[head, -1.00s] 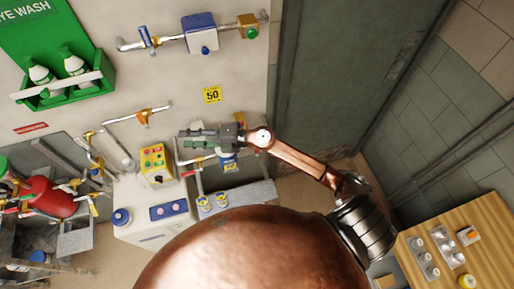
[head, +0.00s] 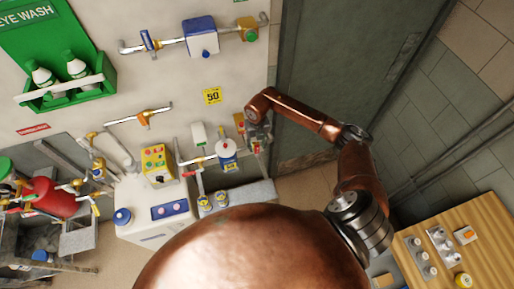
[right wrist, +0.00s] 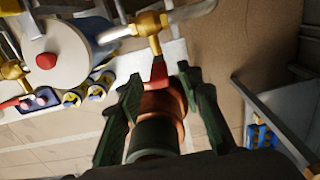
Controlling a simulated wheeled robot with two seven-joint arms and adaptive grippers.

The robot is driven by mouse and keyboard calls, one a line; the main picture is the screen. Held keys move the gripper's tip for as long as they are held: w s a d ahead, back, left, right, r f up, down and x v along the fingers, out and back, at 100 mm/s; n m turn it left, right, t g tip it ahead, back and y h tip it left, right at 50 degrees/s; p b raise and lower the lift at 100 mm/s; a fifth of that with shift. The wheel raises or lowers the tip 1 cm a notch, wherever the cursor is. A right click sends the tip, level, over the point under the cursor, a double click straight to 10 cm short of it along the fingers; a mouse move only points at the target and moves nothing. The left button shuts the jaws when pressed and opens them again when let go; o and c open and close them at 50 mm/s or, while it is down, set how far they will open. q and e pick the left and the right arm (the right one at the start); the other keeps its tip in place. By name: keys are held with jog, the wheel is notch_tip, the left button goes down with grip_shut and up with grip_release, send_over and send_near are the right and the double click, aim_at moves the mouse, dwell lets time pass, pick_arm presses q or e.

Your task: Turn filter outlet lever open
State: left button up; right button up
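The filter (head: 226,150) is a blue and white round housing on the pipe at the wall. Its white top with a red button fills the upper left of the right wrist view (right wrist: 48,62). To its right, a brass valve (right wrist: 150,22) carries a red lever (right wrist: 159,72) pointing toward my right gripper (right wrist: 160,84). The green fingers stand apart on either side of the lever's end; I cannot tell whether either touches it. In the head view the right gripper (head: 260,138) is small and partly hidden by my arm, right of the filter. My left gripper is not in view.
A grey door (head: 340,80) is right of the wall. A control box with buttons (head: 157,160) stands left of the filter. Another pipe with a blue device (head: 201,36) runs above. A wooden table (head: 450,240) is at lower right.

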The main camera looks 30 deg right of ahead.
aim_at(257, 152)
jog(key=shift+f, duration=1.6)
grip_shut()
